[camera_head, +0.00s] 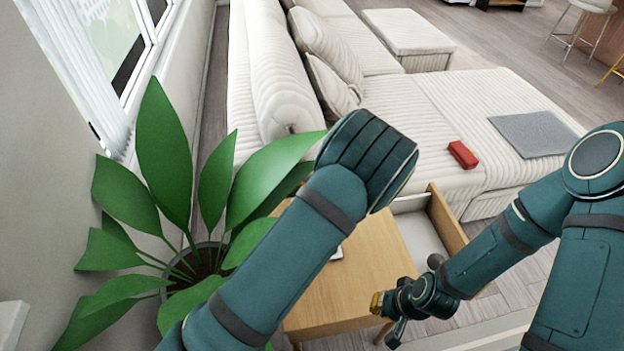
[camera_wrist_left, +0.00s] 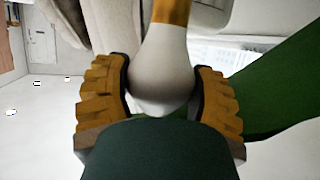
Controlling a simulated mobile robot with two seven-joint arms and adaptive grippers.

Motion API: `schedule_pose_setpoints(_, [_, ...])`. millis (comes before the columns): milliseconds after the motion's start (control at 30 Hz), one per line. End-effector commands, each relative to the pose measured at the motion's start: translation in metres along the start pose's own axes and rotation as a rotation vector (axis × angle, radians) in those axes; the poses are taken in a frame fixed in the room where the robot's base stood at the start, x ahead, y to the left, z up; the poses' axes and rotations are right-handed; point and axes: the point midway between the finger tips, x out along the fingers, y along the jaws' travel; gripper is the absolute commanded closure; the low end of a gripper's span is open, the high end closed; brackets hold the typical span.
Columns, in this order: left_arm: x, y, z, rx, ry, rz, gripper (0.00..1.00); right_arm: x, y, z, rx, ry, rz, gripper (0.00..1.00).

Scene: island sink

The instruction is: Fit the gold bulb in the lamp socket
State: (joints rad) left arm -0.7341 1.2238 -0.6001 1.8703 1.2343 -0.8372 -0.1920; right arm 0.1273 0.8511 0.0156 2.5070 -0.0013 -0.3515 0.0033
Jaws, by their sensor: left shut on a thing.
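A white bulb with a gold band (camera_wrist_left: 163,65) shows in the left wrist view. My left gripper (camera_wrist_left: 160,95) is shut around its rounded white end, with a ribbed gold finger on each side; the gold part points up in the picture. In the head view my left arm rises in front of the plant and the wooden table, and I cannot make out its gripper or the bulb. My right gripper (camera_head: 384,306) is low beside the table; its opening cannot be made out. I cannot identify the lamp socket in either view.
A large potted plant (camera_head: 165,160) stands at the left. The wooden side table (camera_head: 378,255) has an open drawer (camera_head: 447,226). Behind is a cream sofa (camera_head: 400,118) with a red object (camera_head: 462,154) and a grey mat (camera_head: 535,134). A green leaf (camera_wrist_left: 280,90) is close in the wrist view.

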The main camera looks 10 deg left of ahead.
Motion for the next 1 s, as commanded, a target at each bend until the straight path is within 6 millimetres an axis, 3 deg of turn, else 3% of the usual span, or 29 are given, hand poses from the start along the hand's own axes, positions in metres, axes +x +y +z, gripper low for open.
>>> schedule_pose_setpoints(1000, [0.009,0.0,0.021,0.0,0.001,-0.001,0.78,0.011,0.004,0.001,0.0,0.0,0.0,1.0])
